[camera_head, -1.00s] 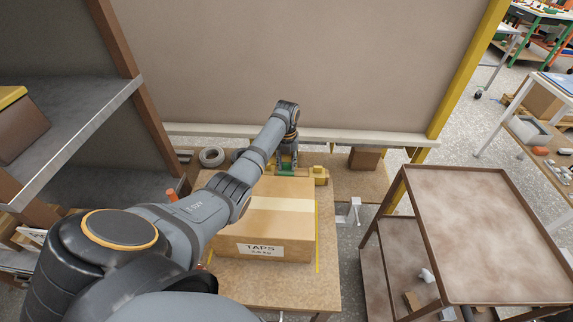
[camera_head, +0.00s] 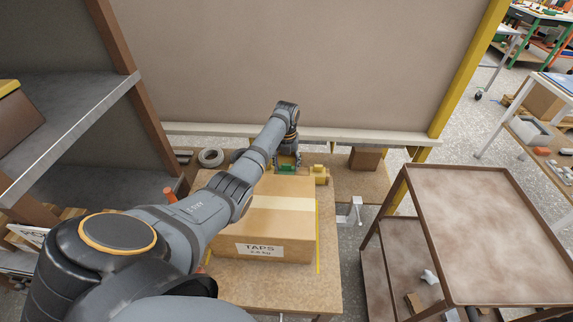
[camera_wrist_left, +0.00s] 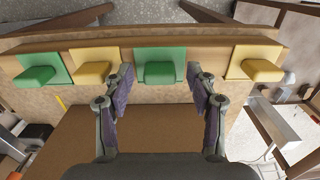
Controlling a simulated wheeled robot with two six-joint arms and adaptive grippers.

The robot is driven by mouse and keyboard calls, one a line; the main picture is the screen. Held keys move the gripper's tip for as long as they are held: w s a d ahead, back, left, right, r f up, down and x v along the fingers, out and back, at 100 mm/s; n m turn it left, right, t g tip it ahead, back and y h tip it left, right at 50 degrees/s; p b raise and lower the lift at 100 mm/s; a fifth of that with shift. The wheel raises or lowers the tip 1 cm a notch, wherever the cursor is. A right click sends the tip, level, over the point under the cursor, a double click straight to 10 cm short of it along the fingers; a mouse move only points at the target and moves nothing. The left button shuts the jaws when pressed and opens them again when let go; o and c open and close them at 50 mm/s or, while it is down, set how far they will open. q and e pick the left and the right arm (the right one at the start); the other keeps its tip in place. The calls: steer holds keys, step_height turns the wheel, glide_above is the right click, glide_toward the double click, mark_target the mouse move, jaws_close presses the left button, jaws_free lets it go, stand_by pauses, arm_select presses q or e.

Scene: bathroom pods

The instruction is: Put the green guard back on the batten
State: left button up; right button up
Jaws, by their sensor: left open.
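A wooden batten (camera_wrist_left: 215,43) runs across the upper part of the left wrist view. A row of blocky guards sits along it: a green one (camera_wrist_left: 36,74) at the left, a yellow one (camera_wrist_left: 92,70), a green one (camera_wrist_left: 159,70) in the middle and a yellow one (camera_wrist_left: 256,69) at the right. My left gripper (camera_wrist_left: 160,76) is open, its fingertips on either side of the middle green guard, with visible gaps to its raised block. In the head view my left gripper (camera_head: 287,158) reaches beyond the carton, with green (camera_head: 286,168) showing at its fingers. My right gripper is out of view.
A carton (camera_head: 265,228) marked TAPS stands on the bench (camera_head: 325,285) under my left forearm. A tall panel (camera_head: 290,65) rises behind the bench. A brown cart (camera_head: 480,230) stands at the right. A tape roll (camera_head: 211,157) lies left of the gripper.

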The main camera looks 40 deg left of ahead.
arm_select(q)
step_height(320, 180, up, 12)
stand_by(0.5)
